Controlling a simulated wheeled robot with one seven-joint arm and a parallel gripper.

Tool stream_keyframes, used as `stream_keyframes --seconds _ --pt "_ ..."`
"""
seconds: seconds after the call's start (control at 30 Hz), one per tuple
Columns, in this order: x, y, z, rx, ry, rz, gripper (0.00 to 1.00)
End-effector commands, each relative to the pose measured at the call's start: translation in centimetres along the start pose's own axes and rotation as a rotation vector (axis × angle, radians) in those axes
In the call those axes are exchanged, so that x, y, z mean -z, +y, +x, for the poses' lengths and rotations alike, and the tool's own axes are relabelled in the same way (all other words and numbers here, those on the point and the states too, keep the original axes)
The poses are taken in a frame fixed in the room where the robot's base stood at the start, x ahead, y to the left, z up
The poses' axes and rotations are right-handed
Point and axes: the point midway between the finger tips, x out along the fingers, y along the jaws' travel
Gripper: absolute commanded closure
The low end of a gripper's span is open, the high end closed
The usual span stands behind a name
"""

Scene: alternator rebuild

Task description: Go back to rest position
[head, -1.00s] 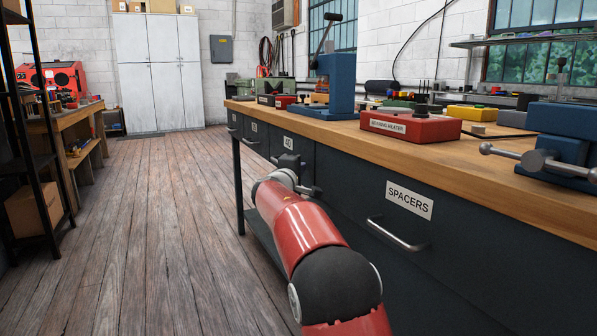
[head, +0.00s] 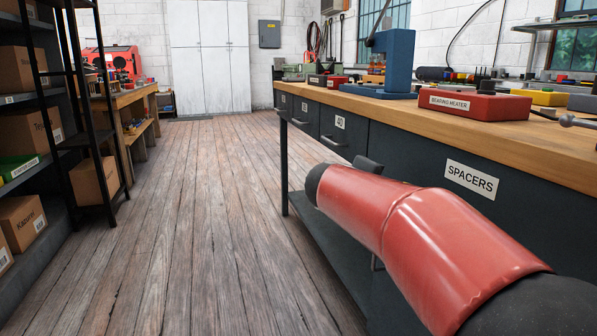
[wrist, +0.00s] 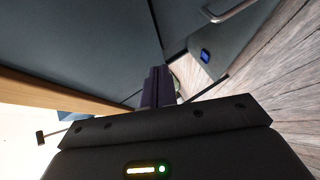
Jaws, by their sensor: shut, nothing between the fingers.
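My gripper (wrist: 158,88) shows in the wrist view as dark fingers close together with nothing between them. It is near the dark drawer fronts of the workbench. In the head view my red arm reaches in from the lower right along the bench front and hides most of the gripper. A dark block just behind the arm may be part of it. The workbench (head: 440,121) has a wooden top and a drawer labelled SPACERS (head: 470,178), whose handle is hidden by my arm.
A red bearing heater (head: 470,106) and a blue press (head: 392,65) stand on the bench. Shelving (head: 58,140) with boxes and a wooden side table (head: 125,98) line the left. The plank floor (head: 200,220) between is clear, with a white cabinet (head: 210,60) at the back.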

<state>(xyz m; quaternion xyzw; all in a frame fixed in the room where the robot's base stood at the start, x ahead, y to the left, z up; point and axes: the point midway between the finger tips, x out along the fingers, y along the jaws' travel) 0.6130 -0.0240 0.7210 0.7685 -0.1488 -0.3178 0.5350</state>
Motion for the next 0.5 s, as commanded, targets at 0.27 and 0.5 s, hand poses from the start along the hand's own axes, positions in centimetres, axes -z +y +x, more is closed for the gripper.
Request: stream_keyframes --seconds 0.27,0.5 --pt "-16.1 -8.0 -9.2 0.435 -0.180 0.393 1.00" --pt "-21.9 -15.4 -16.4 0.692 -0.242 0.640 1.00"
